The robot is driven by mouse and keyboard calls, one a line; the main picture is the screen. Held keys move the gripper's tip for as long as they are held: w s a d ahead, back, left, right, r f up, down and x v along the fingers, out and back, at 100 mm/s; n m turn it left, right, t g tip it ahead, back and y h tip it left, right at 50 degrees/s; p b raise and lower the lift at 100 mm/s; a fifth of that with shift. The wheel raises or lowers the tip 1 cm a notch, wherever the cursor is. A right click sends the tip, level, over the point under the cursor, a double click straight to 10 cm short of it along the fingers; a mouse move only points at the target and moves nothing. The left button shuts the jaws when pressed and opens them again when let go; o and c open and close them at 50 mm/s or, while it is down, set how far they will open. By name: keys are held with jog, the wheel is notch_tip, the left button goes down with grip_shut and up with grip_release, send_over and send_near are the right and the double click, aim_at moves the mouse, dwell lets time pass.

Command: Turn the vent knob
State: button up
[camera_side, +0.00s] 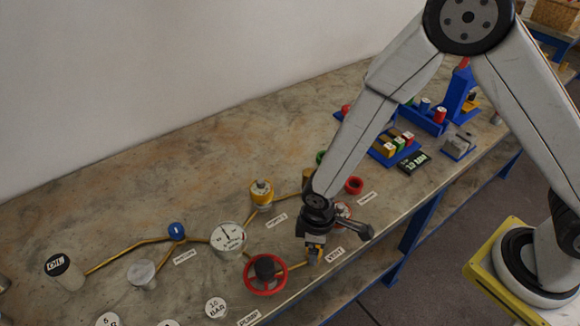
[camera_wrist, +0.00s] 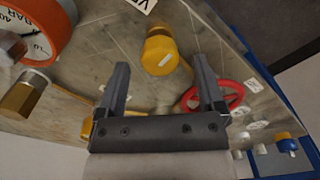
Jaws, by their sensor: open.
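The vent knob (camera_wrist: 160,55) is yellow with a white mark on its top. In the wrist view it shows ahead of my gripper (camera_wrist: 161,68), between the lines of the two fingertips. The fingers are spread apart with nothing held between them. In the side view my gripper (camera_side: 315,250) points down at the knob's place beside the VENT label (camera_side: 335,255). There the knob is mostly hidden by the gripper, and I cannot tell how far the fingertips are from it.
A red handwheel (camera_side: 266,273) stands left of my gripper. A white dial gauge (camera_side: 228,237) and a yellow knob (camera_side: 262,191) are farther left. A red-rimmed gauge (camera_wrist: 38,28) is close by in the wrist view. Brass pipes run across the bench (camera_side: 150,190).

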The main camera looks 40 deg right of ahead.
jog(key=shift+f, duration=0.8)
grip_shut()
